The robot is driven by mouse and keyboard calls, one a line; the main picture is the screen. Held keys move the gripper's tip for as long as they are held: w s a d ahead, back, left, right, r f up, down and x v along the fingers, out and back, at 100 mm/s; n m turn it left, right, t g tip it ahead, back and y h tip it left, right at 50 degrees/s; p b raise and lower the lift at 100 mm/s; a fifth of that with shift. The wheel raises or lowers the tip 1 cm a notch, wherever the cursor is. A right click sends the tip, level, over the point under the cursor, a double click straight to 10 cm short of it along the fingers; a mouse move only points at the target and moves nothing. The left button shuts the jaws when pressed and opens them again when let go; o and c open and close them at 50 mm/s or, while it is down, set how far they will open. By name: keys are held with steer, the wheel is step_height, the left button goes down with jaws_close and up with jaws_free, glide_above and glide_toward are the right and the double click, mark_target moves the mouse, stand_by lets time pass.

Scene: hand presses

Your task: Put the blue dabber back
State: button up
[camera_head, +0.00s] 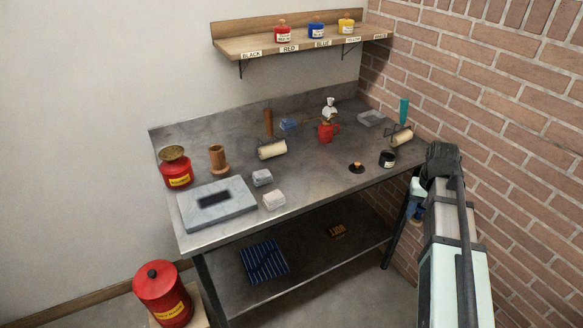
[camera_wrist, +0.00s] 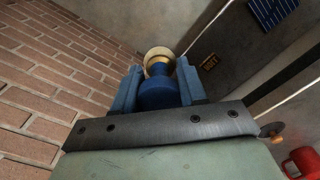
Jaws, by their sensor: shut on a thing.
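The blue dabber (camera_wrist: 157,92) is between the fingers of my gripper (camera_wrist: 159,76) in the wrist view. It has a blue round body, a narrower blue neck and a pale tan round end pointing away from the wrist. In the head view my gripper (camera_head: 413,207) is low at the right, beyond the bench's right front corner and clear of the bench top. Only a small dark blue part shows there, and the arm hides much of it. A blue pot (camera_head: 316,30) stands on the wall shelf (camera_head: 235,44) above the BLUE label.
The bench (camera_head: 320,185) carries a black jar (camera_head: 387,158), a dark lid (camera_head: 356,167), rollers (camera_head: 272,149), a red bottle (camera_head: 326,131) and a grey slab (camera_head: 217,204). Red (camera_head: 282,32) and yellow (camera_head: 346,24) pots share the shelf. The brick wall (camera_head: 500,100) is close on the right.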

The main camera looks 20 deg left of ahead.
steer(key=w+a+r+n, duration=0.1)
steer(key=w+a+r, duration=0.1)
steer(key=a, duration=0.5)
steer(key=w+a+r+n, duration=0.1)
steer(key=w+a+r, duration=0.1)
steer(key=w+a, duration=0.2)
steer(key=w+a+r+n, duration=0.1)
steer(key=w+a+r, duration=0.1)
steer(key=a, duration=0.9)
steer(key=shift+w+a+r+n, duration=0.1)
steer(key=shift+w+n, duration=0.2)
steer(key=shift+w, duration=0.1)
steer(key=w+a+r+m, duration=0.2)
steer(key=w+a+r, duration=0.4)
steer(key=w+a, duration=0.6)
steer(key=shift+m, duration=0.8)
steer(key=shift+w+d+f, duration=0.1)
steer(key=shift+d+f, duration=0.2)
steer(key=shift+f, duration=1.35)
steer(key=shift+w+d+f, duration=0.1)
steer(key=shift+d+f, duration=0.15)
steer(key=shift+f, duration=1.45)
steer(key=shift+w+d+f, duration=0.1)
steer(key=shift+d+f, duration=0.2)
steer(key=shift+f, duration=1.35)
steer(key=shift+f, duration=0.1)
steer(key=o, duration=1.1)
steer(key=shift+c, duration=0.2)
